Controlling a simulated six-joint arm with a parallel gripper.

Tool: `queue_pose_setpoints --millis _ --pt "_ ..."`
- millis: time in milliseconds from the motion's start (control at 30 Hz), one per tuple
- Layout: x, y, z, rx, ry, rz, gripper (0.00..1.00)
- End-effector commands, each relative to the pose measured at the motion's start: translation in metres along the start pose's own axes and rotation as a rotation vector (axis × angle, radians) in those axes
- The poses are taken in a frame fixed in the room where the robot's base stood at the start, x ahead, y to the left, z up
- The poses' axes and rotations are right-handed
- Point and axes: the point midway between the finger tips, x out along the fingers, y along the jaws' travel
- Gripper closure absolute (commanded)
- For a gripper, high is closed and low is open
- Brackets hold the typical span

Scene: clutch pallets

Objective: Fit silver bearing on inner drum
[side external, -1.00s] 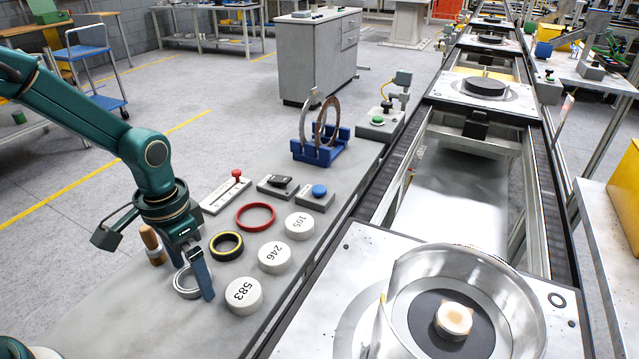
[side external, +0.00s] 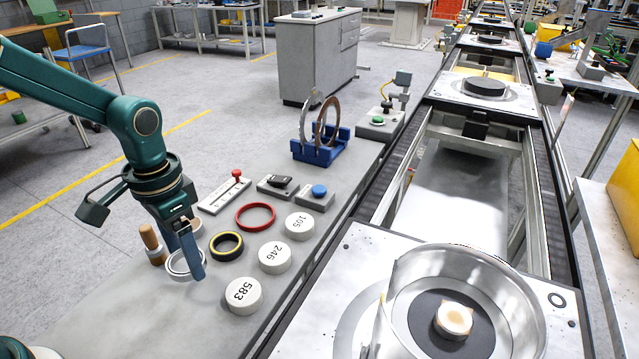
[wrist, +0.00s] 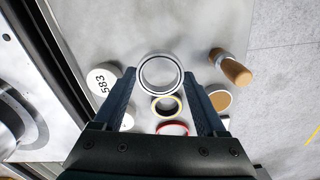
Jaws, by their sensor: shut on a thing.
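The silver bearing (side external: 180,265), a ring, is between the fingers of my gripper (side external: 187,262), held just above the bench. In the wrist view the bearing (wrist: 160,75) shows as an open ring between the fingertips of my gripper (wrist: 165,82), which is shut on it. A large, open silver drum (side external: 518,300) sits on the near pallet at the right, far from my gripper. Inside it are a dark disc (side external: 418,315) and a pale, tan-marked central hub (side external: 453,320). I cannot tell which of these parts is the inner drum.
Near the bearing are a yellow-and-black ring (side external: 227,245), a red ring (side external: 256,216), white pucks such as 583 (side external: 243,295) and 246 (side external: 275,257), and a wooden-handled tool (side external: 152,243). A blue rack (side external: 320,150) stands farther back. The conveyor rail lies between bench and drum.

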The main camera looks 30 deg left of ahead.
Motion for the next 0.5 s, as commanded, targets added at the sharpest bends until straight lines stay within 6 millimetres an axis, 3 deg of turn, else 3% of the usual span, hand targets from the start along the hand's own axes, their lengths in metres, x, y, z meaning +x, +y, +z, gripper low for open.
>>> queue_pose_setpoints --millis 100,267,500 --pt "-0.025 0.000 -0.002 0.000 0.008 -0.002 0.88" --pt "-0.050 -0.001 -0.001 -0.003 0.005 -0.001 0.88" --pt "-0.102 -0.025 0.009 -0.147 0.009 -0.002 0.88"
